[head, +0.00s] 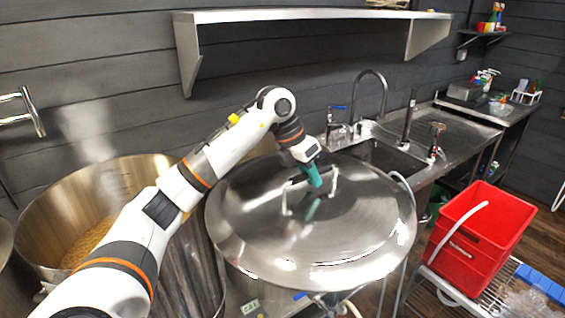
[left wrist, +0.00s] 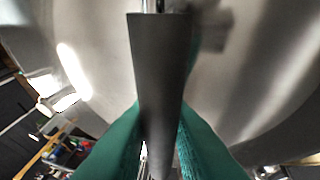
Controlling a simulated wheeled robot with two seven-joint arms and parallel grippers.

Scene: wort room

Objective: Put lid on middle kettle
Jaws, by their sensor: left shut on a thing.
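A large round steel lid (head: 345,230) with a raised handle (head: 333,178) fills the centre of the head view. My left gripper (head: 312,178) reaches down onto the handle with its teal fingers and is shut on it. In the left wrist view the grey handle bar (left wrist: 158,70) runs between the two teal fingers (left wrist: 158,130). An open steel kettle (head: 190,275) with grain-coloured contents (head: 88,243) and rising steam stands left of the lid, partly behind my left arm. What lies directly under the lid is mostly hidden. My right gripper is not in view.
A sink with a curved tap (head: 370,85) and steel counter stands behind the lid on the right. A wall shelf (head: 310,15) hangs above. A red crate (head: 475,245) stands on a rack at right. Another vessel's edge (head: 4,240) shows at far left.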

